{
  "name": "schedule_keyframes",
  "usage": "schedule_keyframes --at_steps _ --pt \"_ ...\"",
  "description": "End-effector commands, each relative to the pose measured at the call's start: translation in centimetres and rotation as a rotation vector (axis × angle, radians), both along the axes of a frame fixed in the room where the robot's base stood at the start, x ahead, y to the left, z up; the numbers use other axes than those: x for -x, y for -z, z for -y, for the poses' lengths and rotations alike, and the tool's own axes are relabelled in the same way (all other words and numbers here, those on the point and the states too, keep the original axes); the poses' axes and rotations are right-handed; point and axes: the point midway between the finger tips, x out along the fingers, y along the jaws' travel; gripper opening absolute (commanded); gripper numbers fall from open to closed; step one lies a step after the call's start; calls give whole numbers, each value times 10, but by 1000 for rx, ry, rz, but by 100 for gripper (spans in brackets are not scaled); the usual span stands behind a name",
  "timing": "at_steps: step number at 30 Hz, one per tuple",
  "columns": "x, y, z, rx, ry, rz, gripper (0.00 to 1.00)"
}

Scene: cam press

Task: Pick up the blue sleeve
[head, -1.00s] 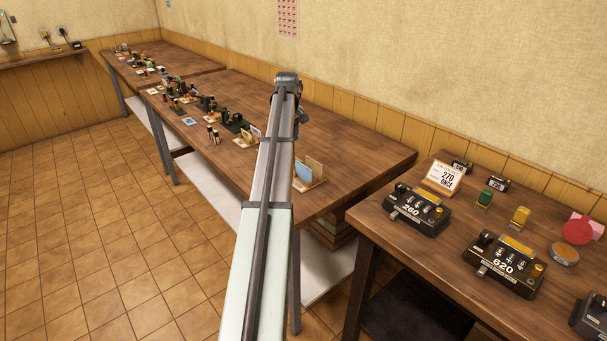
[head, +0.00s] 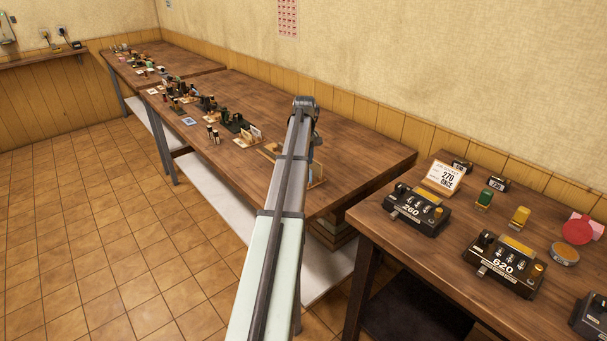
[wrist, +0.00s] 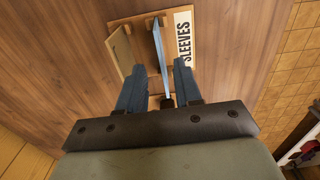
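The blue sleeve (wrist: 160,55) stands on edge in a small wooden rack (wrist: 145,18) with a white card reading "SLEEVES" (wrist: 184,38). A tan sleeve (wrist: 121,48) stands to its left in the wrist view. My gripper (wrist: 159,66) is open, its two blue-grey fingers on either side of the blue sleeve in the picture. I see no contact, and how far down the fingers reach is unclear.
Another wooden holder (head: 250,138) and several small black devices stand farther left on the same table (head: 365,160). The tabletop right of the rack is clear. A nearer table (head: 375,235) at the right holds black boxes marked 260 (head: 415,211) and 620 (head: 503,266).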

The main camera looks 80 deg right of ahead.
Motion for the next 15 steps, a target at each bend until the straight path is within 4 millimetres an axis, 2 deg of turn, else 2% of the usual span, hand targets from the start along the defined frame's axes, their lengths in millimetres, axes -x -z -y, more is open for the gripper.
schedule_keyframes --at_steps 5,15 --pt "-1 8 -1 -1 0 0 34" --pt "-3 48 -1 -1 0 0 34"
